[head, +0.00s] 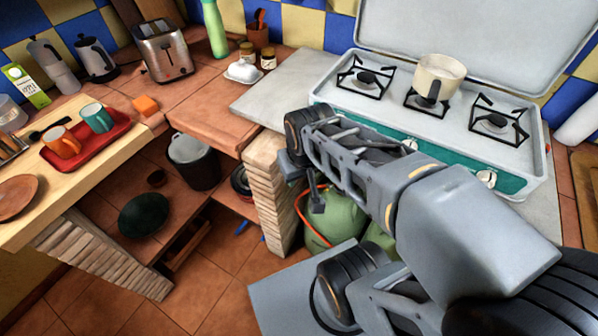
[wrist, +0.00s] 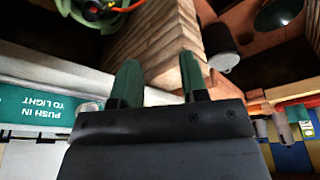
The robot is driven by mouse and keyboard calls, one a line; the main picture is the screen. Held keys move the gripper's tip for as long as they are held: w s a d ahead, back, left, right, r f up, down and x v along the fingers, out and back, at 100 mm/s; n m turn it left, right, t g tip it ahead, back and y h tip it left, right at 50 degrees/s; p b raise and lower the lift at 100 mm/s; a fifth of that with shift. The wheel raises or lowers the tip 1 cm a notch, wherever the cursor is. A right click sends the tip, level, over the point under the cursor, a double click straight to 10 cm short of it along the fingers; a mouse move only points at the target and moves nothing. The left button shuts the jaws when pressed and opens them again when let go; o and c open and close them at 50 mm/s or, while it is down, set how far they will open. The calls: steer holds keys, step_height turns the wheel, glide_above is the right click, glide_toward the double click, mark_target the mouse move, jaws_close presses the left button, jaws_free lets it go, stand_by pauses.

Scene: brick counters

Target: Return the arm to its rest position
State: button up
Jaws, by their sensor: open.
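My grey arm crosses the right half of the head view, in front of the stove and its counter. My gripper (wrist: 160,82) shows in the wrist view with its two green fingers apart and nothing between them. In the head view the fingers cannot be made out. In the wrist view the brick pillar (wrist: 150,35) lies beyond the fingers, and I cannot tell how far.
A stove (head: 350,117) with a cream pot (head: 440,72) stands at the right, its lid raised. A green gas bottle (head: 335,218) is below. A red tray (head: 100,148) with two mugs sits on the left counter. The tiled floor (head: 205,290) has free room.

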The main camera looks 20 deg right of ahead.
steer(key=shift+a, duration=0.2)
steer(key=w+p+v, duration=0.2)
steer(key=p+v, duration=0.6)
steer(key=v, duration=0.1)
steer(key=shift+r+t, duration=0.4)
steer(key=shift+r, duration=0.1)
steer(key=shift+s, duration=0.1)
